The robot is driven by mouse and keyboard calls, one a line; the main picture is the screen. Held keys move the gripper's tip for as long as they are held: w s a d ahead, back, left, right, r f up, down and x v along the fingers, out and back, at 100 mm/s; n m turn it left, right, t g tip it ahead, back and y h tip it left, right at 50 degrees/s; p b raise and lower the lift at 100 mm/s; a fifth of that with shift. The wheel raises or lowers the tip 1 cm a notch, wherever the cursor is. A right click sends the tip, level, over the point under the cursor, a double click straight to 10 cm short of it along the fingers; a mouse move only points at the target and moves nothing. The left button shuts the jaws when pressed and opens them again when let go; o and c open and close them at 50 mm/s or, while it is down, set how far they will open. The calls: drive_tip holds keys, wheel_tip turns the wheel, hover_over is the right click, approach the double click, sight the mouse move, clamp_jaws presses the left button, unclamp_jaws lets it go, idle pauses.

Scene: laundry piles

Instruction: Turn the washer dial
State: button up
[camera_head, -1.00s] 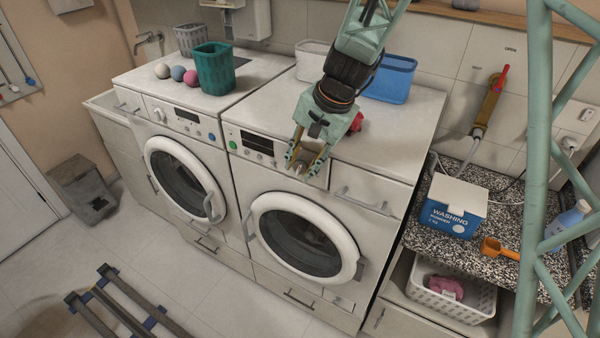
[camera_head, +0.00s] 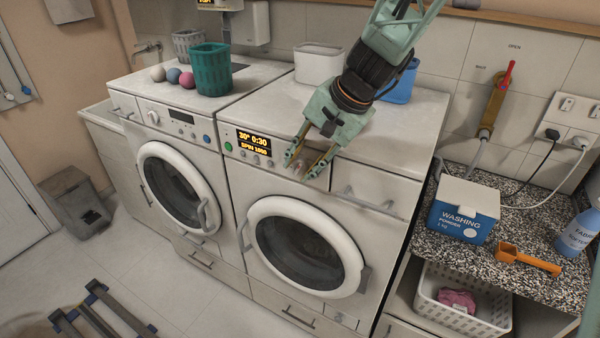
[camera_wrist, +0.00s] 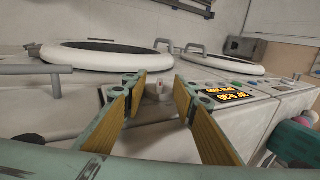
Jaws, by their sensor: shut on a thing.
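The right washer (camera_head: 215,172) has a white control panel with its display (camera_head: 254,143) lit in orange, reading 30°, 0:30 and a spin line. The display also shows in the wrist view (camera_wrist: 226,93). My gripper (camera_head: 303,166) reaches down from above to this panel, just right of the display.
A second washer (camera_head: 128,128) stands at left with a green basket (camera_head: 211,70) and balls on top. A white tub (camera_head: 318,64) and a blue tub (camera_head: 400,84) stand behind my gripper. A detergent box (camera_head: 464,208) and an orange scoop (camera_head: 528,258) lie on the right counter.

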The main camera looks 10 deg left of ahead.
drive_tip(key=shift+d+f+t+y+b, duration=0.15)
drive_tip(key=shift+y+b, duration=0.4)
drive_tip(key=shift+b, duration=1.1)
drive_tip(key=shift+d+r+t+y+b, duration=0.1)
drive_tip(key=shift+t+y+b, duration=0.3)
drive_tip(key=shift+b, duration=1.2)
drive_tip(key=shift+a+g+y, duration=0.1)
drive_tip(key=shift+g+y, duration=0.15)
drive_tip(key=o, duration=0.9)
drive_tip(key=shift+v, duration=6)
drive_tip(key=shift+s, duration=0.1)
